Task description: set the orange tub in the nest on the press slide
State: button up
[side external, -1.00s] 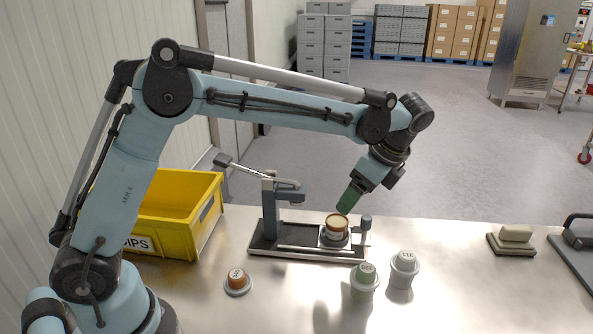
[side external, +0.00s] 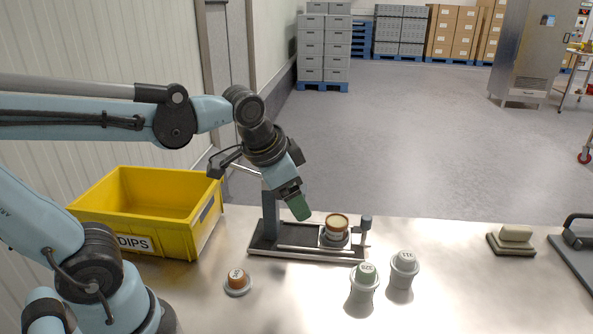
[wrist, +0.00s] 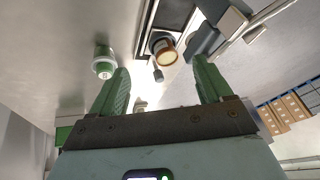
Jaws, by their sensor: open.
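The orange tub (side external: 336,228), with a pale top and an orange-brown rim, stands on the right end of the press slide (side external: 322,243). It appears upright in the nest there, though the nest itself is mostly hidden under it. It also shows in the wrist view (wrist: 164,52), beyond the fingertips. My gripper (side external: 300,208) with green fingers is above and left of the tub, close to the press column and apart from the tub. In the wrist view its two fingers (wrist: 163,82) are spread with nothing between them.
The press (side external: 270,210) stands behind the slide. A yellow bin (side external: 165,212) is at left.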

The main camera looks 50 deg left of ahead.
jog(key=s+n, duration=0.1)
jog(key=s+f+n+t, duration=0.2)
jog(key=shift+s+a+f+n+h, duration=0.1)
jog(key=shift+a+f+n+h, duration=0.05)
jog(key=shift+a+n+h, duration=0.15)
